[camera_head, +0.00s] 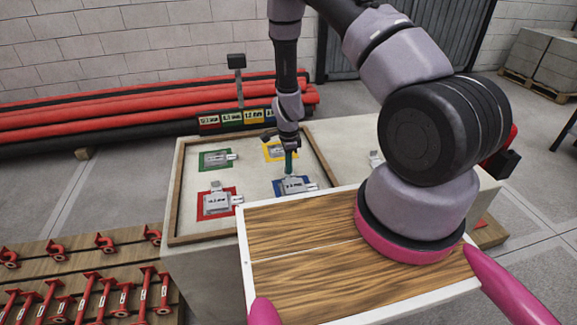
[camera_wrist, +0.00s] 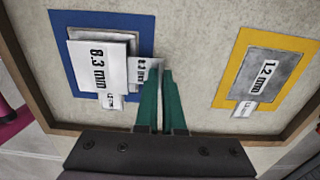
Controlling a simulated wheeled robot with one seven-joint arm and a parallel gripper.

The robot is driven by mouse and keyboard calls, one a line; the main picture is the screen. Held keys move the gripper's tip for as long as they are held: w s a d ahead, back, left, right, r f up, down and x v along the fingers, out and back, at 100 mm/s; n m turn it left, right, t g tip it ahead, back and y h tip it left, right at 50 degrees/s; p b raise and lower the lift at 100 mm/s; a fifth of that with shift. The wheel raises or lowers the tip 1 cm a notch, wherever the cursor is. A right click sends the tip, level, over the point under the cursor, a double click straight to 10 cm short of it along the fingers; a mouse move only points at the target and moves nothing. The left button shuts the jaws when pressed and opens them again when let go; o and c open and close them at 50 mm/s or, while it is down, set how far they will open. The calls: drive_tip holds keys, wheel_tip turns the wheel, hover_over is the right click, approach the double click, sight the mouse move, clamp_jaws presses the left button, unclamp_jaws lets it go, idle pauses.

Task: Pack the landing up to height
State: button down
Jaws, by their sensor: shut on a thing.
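A wood-framed tray (camera_head: 178,205) on a pale block holds metal shim plates with tabs on coloured squares. The green square (camera_head: 205,153) is back left, the yellow square (camera_head: 270,146) back right, the red square (camera_head: 237,190) front left and the blue square (camera_wrist: 65,20) front right. My gripper (camera_head: 289,172) reaches down over the blue square. In the wrist view its green fingers (camera_wrist: 160,82) are shut on the tab of a blue-square shim (camera_wrist: 143,72), next to plates that look marked 8.3 mm (camera_wrist: 97,65). A 1.2 mm shim (camera_wrist: 268,68) lies on the yellow square.
A plate (camera_head: 376,158) lies on the pale top right of the tray. A row of coloured label cards (camera_head: 238,118) stands behind it. Red pipes (camera_head: 120,110) lie along the wall. Red fittings (camera_head: 100,290) rest on boards at lower left.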

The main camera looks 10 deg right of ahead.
drive_tip(key=shift+f, duration=0.55)
idle(0.4)
drive_tip(key=c, duration=0.9)
unclamp_jaws()
drive_tip(key=shift+c, duration=0.2)
wheel_tip(320, 180, up, 11)
drive_tip(key=shift+f, duration=0.15)
